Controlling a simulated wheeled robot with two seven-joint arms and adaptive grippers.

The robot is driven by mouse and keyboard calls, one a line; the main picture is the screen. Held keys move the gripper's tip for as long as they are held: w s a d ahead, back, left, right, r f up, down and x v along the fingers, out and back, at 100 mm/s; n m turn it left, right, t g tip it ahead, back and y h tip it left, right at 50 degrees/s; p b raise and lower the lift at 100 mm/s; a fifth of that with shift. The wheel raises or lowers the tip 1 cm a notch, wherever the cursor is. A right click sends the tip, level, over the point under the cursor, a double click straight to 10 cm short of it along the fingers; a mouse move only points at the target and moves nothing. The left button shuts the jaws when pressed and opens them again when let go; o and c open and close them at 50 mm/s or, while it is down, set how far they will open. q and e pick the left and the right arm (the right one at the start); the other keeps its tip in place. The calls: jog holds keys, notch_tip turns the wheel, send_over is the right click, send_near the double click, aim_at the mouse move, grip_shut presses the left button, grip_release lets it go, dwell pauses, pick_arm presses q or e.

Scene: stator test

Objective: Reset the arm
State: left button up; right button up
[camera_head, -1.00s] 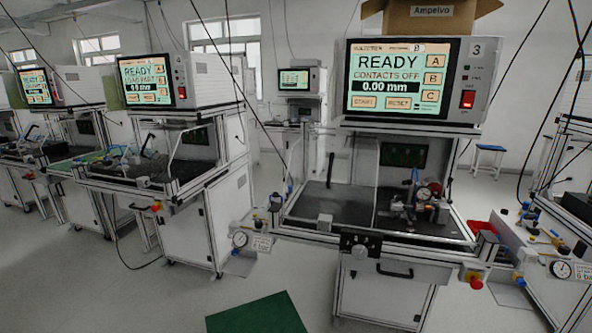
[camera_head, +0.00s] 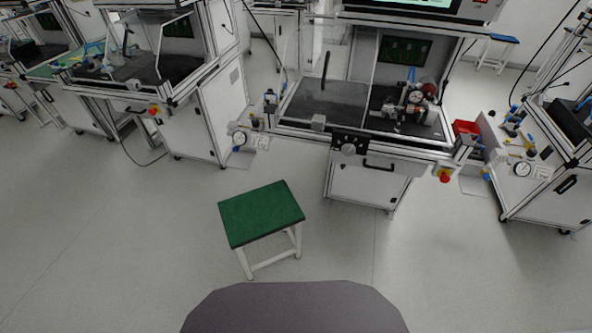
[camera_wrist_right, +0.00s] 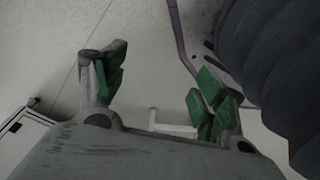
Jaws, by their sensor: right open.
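My right gripper (camera_wrist_right: 158,88) shows in the right wrist view with its two green-padded fingers spread wide apart. Neither of my arms nor grippers shows in the head view, and my left gripper is in no view. The dark rounded shape at the bottom centre of the head view is part of my own body.
A test station (camera_head: 365,180) with a dial fixture (camera_head: 415,100) stands ahead. A green-topped stool (camera_head: 262,212) stands before it. A red bin (camera_head: 466,128) and side bench (camera_head: 530,160) are at right. More stations (camera_head: 150,60) line the left. Floor around the stool is clear.

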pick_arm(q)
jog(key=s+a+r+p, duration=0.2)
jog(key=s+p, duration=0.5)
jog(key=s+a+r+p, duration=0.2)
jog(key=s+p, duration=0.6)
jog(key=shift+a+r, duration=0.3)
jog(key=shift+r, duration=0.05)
pick_arm(e)
jog(key=s+d+r, duration=0.2)
jog(key=s, duration=0.5)
jog(key=s+d+r, duration=0.2)
jog(key=s, duration=0.6)
jog(key=shift+d+r, duration=0.3)
jog(key=shift+r, duration=0.05)
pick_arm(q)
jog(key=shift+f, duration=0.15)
pick_arm(e)
jog(key=shift+f, duration=0.15)
pick_arm(q)
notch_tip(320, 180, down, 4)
jog(key=b, duration=0.4)
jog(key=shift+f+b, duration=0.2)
jog(key=shift+b, duration=0.15)
pick_arm(e)
notch_tip(320, 180, down, 4)
jog(key=shift+f, duration=0.2)
dwell(0.5)
